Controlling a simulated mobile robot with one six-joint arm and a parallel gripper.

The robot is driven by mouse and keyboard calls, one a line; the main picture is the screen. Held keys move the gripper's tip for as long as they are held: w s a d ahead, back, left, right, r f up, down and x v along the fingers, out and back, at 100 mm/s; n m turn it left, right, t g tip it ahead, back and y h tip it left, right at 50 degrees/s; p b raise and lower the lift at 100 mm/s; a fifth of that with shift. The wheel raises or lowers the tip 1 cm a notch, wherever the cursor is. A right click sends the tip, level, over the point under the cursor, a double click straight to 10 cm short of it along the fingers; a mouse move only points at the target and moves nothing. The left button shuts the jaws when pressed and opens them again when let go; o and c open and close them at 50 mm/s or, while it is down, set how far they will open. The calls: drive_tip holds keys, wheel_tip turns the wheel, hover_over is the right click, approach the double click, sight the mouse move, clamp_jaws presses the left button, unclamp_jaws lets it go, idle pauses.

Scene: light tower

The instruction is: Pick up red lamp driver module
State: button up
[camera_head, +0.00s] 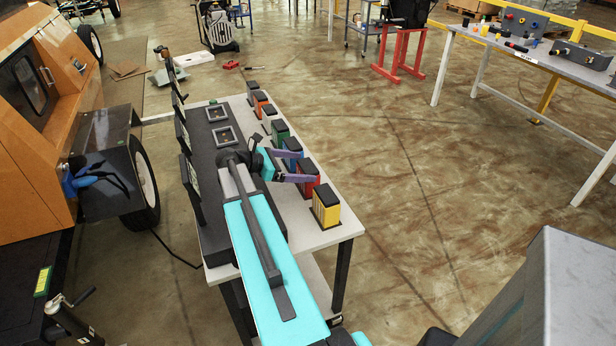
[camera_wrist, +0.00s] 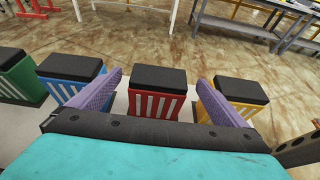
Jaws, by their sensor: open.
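The red lamp driver module (camera_head: 308,182) is a red box with a black top and pale vertical stripes. It stands in a row along the right edge of the white table, between a blue module (camera_head: 292,151) and a yellow one (camera_head: 326,205). In the wrist view the red module (camera_wrist: 156,96) stands centred between the purple fingers of my gripper (camera_wrist: 160,92). My gripper (camera_head: 303,166) is open and empty in the head view. One finger is near the blue module, the other near the yellow one. I cannot tell whether either touches the red module.
The blue (camera_wrist: 70,76) and yellow (camera_wrist: 240,97) modules stand close on either side of the red one. A green module (camera_head: 280,132) and several others continue the row. A dark panel with square sockets (camera_head: 219,113) lies on the table's left side. Open floor lies right.

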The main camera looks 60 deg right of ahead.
drive_tip(key=shift+x, duration=0.8)
drive_tip(key=shift+c, duration=0.2)
drive_tip(key=c, duration=2.1)
drive_tip(key=shift+r, duration=0.1)
drive_tip(key=shift+r+b, duration=0.7)
drive_tip(key=shift+r, duration=4.3)
